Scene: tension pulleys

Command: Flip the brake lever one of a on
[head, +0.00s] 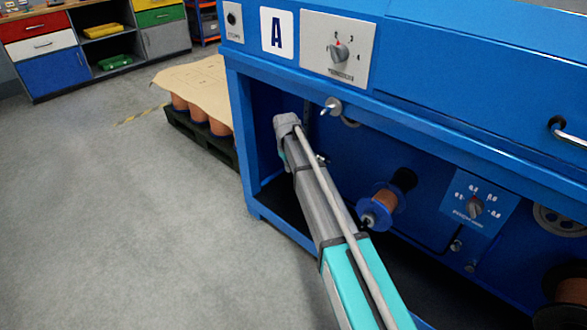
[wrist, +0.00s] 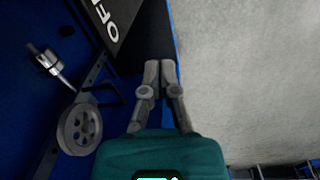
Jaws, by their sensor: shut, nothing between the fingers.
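The blue machine marked A (head: 277,32) stands on the right in the head view. My arm reaches into its open lower front; my gripper is hidden there. In the wrist view my gripper (wrist: 159,66) is shut and empty. Its fingertips are against or just in front of a dark area beside a black plate (wrist: 120,22) with partly visible white letters, "OF". I cannot make out the brake lever for certain; contact between it and the fingers cannot be told.
In the wrist view a grey pulley wheel (wrist: 80,128) and a silver peg (wrist: 48,62) are left of the fingers. In the head view a spool (head: 382,202) and a dial plate (head: 477,207) sit inside the machine. Grey floor (head: 130,220) is clear at left.

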